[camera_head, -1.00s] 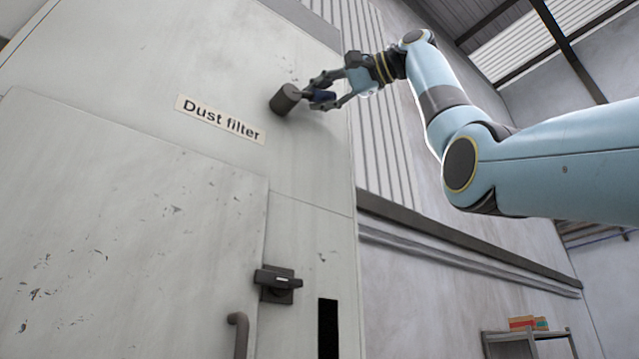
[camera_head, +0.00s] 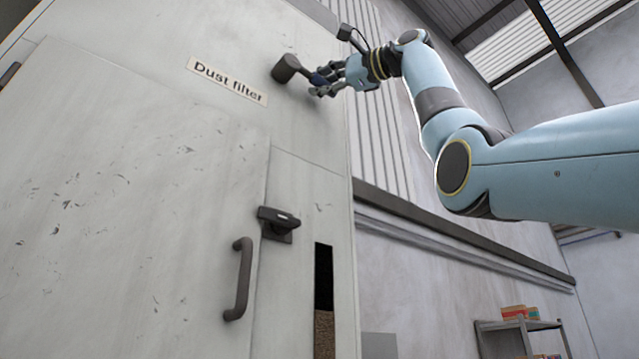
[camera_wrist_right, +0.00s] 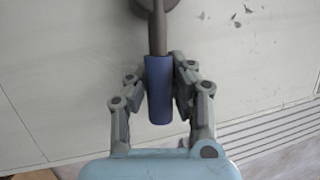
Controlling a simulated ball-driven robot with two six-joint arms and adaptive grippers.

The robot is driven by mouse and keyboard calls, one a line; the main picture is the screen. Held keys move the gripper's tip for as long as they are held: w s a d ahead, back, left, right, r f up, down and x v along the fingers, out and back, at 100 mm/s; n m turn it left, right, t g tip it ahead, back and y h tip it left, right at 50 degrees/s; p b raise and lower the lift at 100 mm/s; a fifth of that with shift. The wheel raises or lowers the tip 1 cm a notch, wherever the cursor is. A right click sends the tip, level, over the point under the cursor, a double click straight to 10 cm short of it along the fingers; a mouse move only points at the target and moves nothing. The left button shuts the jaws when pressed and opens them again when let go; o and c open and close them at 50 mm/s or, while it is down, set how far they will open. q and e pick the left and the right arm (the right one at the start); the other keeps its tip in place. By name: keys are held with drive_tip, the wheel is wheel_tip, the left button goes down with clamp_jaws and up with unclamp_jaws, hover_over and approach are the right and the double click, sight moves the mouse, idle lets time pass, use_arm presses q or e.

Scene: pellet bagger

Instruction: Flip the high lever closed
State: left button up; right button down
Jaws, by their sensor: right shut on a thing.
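The high lever has a dark round hub (camera_head: 286,68) on the pale cabinet face, right of the "Dust filter" label (camera_head: 227,80). Its blue grip (camera_head: 323,77) points right and slightly down in the head view. My right gripper (camera_head: 328,84) is shut on the blue grip. In the right wrist view the blue grip (camera_wrist_right: 159,90) lies between the two fingers of the right gripper (camera_wrist_right: 159,88), with the grey rod running up to the hub (camera_wrist_right: 155,4). The fingers partly hide the grip in the head view. My left gripper is not in view.
A black rotary handle (camera_head: 279,223) and a dark pull handle (camera_head: 240,279) sit lower on the cabinet (camera_head: 120,180). A dark vertical slot (camera_head: 324,275) shows brown material low down. A shelf with boxes (camera_head: 520,325) stands at the lower right. Open air surrounds the right arm.

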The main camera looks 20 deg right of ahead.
drive_tip(key=f+m+b, duration=0.1)
drive_tip(key=m+b, duration=0.1)
drive_tip(key=f+m+t+b, duration=0.1)
drive_tip(key=shift+a+f, duration=0.25)
drive_tip(key=shift+f, duration=0.05)
drive_tip(key=shift+a+f+m+t+h+b, duration=0.15)
drive_tip(key=shift+f+m+t+h+b, duration=0.15)
drive_tip(key=shift+m+b, duration=0.4)
drive_tip(key=shift+a+f+m+t+h+b, duration=0.1)
drive_tip(key=shift+f+m+t+h+b, duration=0.3)
drive_tip(key=shift+m, duration=0.4)
drive_tip(key=shift+r, duration=0.15)
drive_tip(key=shift+a, duration=0.1)
drive_tip(key=c, duration=1.1)
unclamp_jaws()
drive_tip(key=shift+s, duration=0.1)
drive_tip(key=shift+s+r, duration=0.1)
drive_tip(key=v, duration=1.2)
